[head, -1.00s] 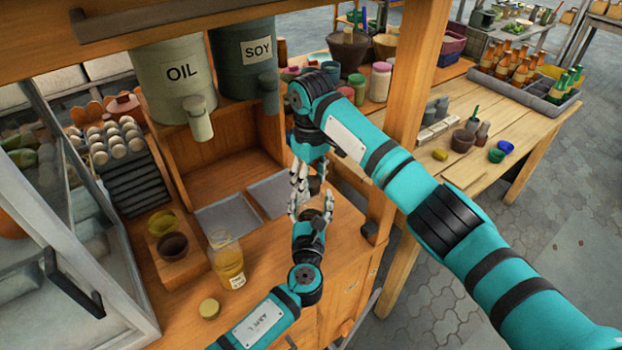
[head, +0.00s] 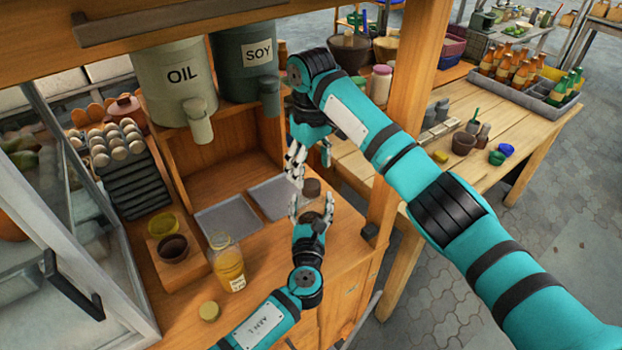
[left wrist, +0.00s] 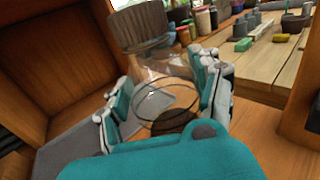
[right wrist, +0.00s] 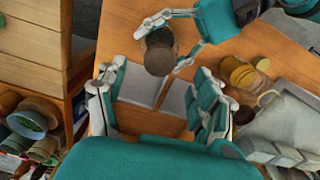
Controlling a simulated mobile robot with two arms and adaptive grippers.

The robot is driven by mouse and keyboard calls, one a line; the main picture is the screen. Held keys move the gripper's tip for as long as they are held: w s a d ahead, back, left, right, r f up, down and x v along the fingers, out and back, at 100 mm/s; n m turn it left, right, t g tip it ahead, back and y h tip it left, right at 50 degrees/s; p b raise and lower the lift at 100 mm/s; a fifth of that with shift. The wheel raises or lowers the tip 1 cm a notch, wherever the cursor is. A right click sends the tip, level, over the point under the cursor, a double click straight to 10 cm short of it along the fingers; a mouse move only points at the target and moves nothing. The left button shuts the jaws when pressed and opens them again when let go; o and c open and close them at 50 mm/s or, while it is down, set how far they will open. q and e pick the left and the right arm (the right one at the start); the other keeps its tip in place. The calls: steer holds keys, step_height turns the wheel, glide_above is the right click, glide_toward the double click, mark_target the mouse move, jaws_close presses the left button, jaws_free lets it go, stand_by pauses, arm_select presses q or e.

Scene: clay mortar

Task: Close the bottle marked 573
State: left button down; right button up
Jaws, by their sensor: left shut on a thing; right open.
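My left gripper (head: 311,207) is shut on a clear glass bottle (left wrist: 160,78) with dark contents at its bottom. A brown lid (head: 312,188) sits on top of this bottle; I cannot tell how tight it is. The lid also shows in the left wrist view (left wrist: 138,23) and the right wrist view (right wrist: 159,55). My right gripper (head: 309,160) is open and empty, just above the lid and apart from it. A second bottle (head: 228,262) with yellow liquid stands on the counter without a lid. A yellowish lid (head: 209,310) lies near it. No number is readable on either bottle.
Two bowls on a wooden stand (head: 181,268) are left of the yellow bottle. Grey trays (head: 228,218) are set in the counter behind. OIL (head: 170,85) and SOY (head: 240,65) dispensers hang above. A wooden post (head: 402,110) stands right of my grippers.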

step_height(320, 180, up, 7)
stand_by(0.3)
steer(key=shift+r, duration=0.1)
arm_select(q)
steer(key=shift+c, duration=0.7)
jaws_free()
steer(key=s, duration=1.2)
steer(key=shift+a, duration=0.3)
steer(key=shift+f, duration=0.1)
